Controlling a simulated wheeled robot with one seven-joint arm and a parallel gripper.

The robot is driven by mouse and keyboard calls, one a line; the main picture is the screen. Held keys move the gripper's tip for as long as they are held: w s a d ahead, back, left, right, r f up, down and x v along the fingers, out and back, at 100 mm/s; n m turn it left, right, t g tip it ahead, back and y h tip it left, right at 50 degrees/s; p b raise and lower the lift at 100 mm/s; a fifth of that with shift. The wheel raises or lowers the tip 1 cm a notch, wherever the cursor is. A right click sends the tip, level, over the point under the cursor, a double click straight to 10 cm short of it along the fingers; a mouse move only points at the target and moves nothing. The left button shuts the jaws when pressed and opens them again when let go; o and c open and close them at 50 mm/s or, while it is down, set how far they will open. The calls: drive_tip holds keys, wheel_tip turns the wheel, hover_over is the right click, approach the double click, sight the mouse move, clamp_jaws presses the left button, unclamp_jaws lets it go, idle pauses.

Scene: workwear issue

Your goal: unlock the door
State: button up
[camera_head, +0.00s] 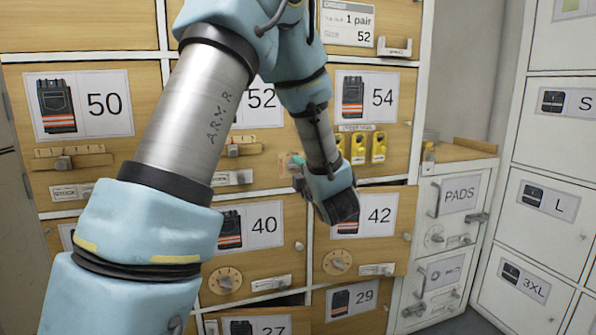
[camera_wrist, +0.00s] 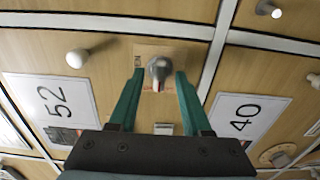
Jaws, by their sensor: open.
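My gripper (camera_wrist: 158,85) is open, with its two green fingers on either side of a grey turn knob (camera_wrist: 159,69). Whether the fingers touch the knob is not clear. The knob sits on a small tan plate (camera_wrist: 146,52) with a red mark, on the wooden door labelled 52 (camera_wrist: 55,95), near its lower edge. In the head view, my gripper (camera_head: 298,166) is at the lower right of door 52 (camera_head: 262,98), with a teal fingertip showing. The knob itself is mostly hidden there.
Door 40 (camera_head: 262,226) and door 42 (camera_head: 378,215) lie below, with round dials. A round white knob (camera_wrist: 77,58) stands near the fingers. White lockers (camera_head: 546,150) stand at right.

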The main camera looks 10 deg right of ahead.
clamp_jaws()
idle(0.4)
idle(0.4)
drive_tip(key=m, duration=0.4)
drive_tip(key=m+p, duration=0.2)
drive_tip(key=m, duration=0.3)
drive_tip(key=shift+r, duration=0.1)
drive_tip(key=m+p, duration=0.3)
drive_tip(key=m, duration=0.2)
drive_tip(key=shift+m+p, duration=1.05)
drive_tip(key=shift+m, duration=0.85)
